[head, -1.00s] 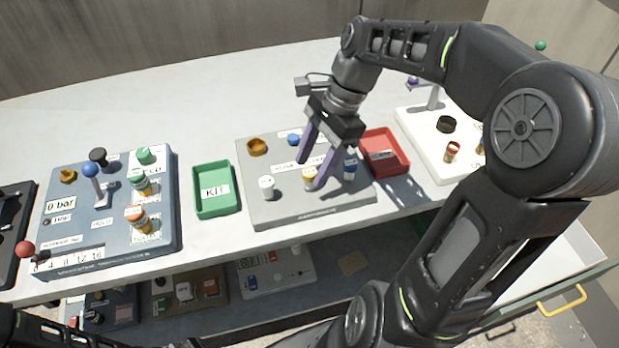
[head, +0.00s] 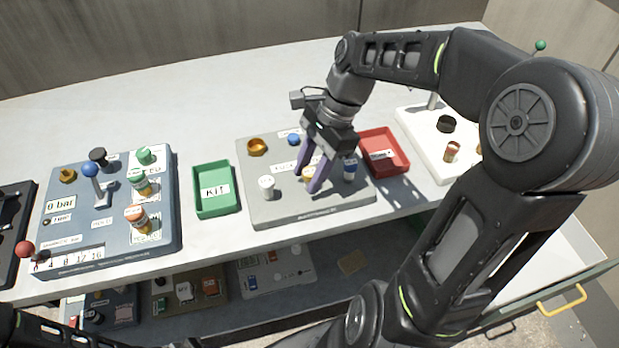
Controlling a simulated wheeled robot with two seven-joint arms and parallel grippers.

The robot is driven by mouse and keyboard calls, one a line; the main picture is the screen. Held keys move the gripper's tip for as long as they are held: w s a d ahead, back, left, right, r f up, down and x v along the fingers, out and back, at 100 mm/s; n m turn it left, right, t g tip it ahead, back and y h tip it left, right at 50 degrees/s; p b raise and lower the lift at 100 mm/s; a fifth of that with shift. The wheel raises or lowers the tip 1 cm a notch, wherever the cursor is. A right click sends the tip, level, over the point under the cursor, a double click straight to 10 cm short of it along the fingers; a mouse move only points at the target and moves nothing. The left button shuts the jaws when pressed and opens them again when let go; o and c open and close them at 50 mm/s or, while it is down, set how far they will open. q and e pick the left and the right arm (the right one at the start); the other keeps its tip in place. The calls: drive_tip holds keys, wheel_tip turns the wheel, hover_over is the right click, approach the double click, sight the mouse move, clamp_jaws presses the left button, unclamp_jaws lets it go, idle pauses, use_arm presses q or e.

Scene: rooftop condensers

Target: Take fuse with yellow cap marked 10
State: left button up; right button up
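The fuse with the yellow cap (head: 306,176) stands on the grey fuse board (head: 280,212), between a white-capped fuse (head: 266,187) and a blue-capped fuse (head: 350,170). Its marking is too small to read. My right gripper (head: 309,181) points down at the yellow-capped fuse, its purple fingers apart on either side of it and partly hiding it. I cannot tell whether the fingers touch the fuse. My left gripper does not show; only part of my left arm is at the bottom left.
A green KIT tray (head: 214,208) lies left of the board and a red tray (head: 398,168) right of it. A blue-grey panel (head: 110,255) with a lever stands at the left. A white board (head: 425,160) is at the right. The back of the table is clear.

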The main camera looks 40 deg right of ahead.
sight(310, 171)
clamp_jaws()
idle(0.4)
wheel_tip(310, 171, up, 9)
drive_tip(key=shift+r+p, duration=0.1)
drive_tip(key=shift+p, duration=0.55)
drive_tip(key=shift+r, duration=0.45)
